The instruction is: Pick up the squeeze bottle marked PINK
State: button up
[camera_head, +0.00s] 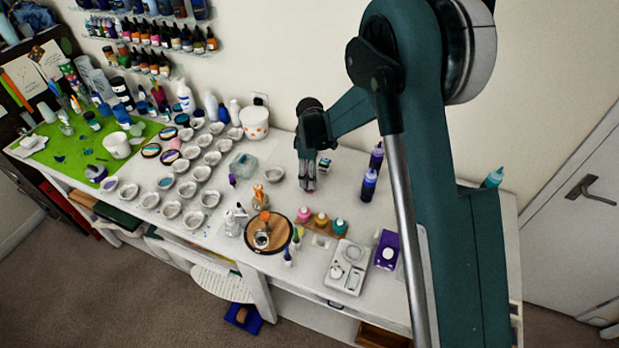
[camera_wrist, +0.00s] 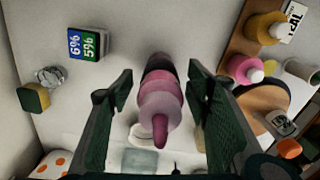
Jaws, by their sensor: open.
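A squeeze bottle with a pink tapered nozzle, pale pink shoulder and darker body (camera_wrist: 160,102) stands between my gripper's fingers in the wrist view. No marking is readable on it. My gripper (camera_head: 308,186) is open and points down over the white table in the head view. In the wrist view its two fingers (camera_wrist: 160,75) are on either side of the bottle, with a visible gap on each side. In the head view the fingers mostly hide the bottle.
Dark purple-blue bottles (camera_head: 369,186) stand to the right. A wooden rack (camera_wrist: 237,38) holds small coloured bottles. A round wooden board (camera_head: 284,240), a white device (camera_head: 343,281) and many small cups (camera_head: 195,219) occupy the table.

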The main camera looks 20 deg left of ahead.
jog(key=shift+f, duration=0.5)
jog(key=shift+c, duration=0.2)
jog(key=c, duration=1)
